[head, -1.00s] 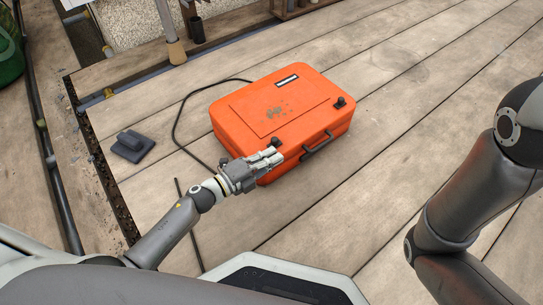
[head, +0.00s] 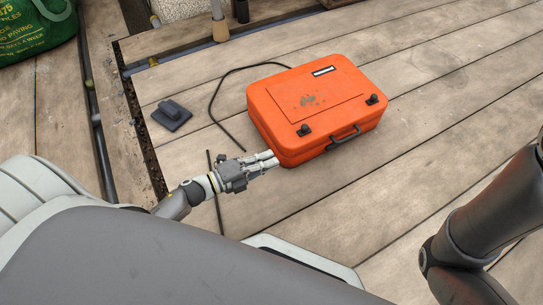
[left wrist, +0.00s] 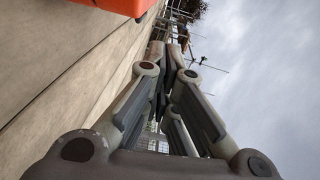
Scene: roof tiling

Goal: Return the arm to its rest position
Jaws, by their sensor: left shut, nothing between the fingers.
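My left gripper (head: 268,162) is shut and empty in the head view, just left of the near left corner of the orange case (head: 310,112). In that view its fingertips come right up to the case's edge; I cannot tell whether they touch. In the left wrist view its fingers (left wrist: 167,47) are closed together, with nothing between them, and a part of the orange case shows at the top. My right arm shows at the right edge of the head view, but its gripper is out of the frame.
The orange case lies closed on wooden planks (head: 430,110). A small dark block (head: 172,112) and a black cable (head: 217,105) lie left of it. A green bag (head: 40,30) is at the upper left. The planks right of the case are clear.

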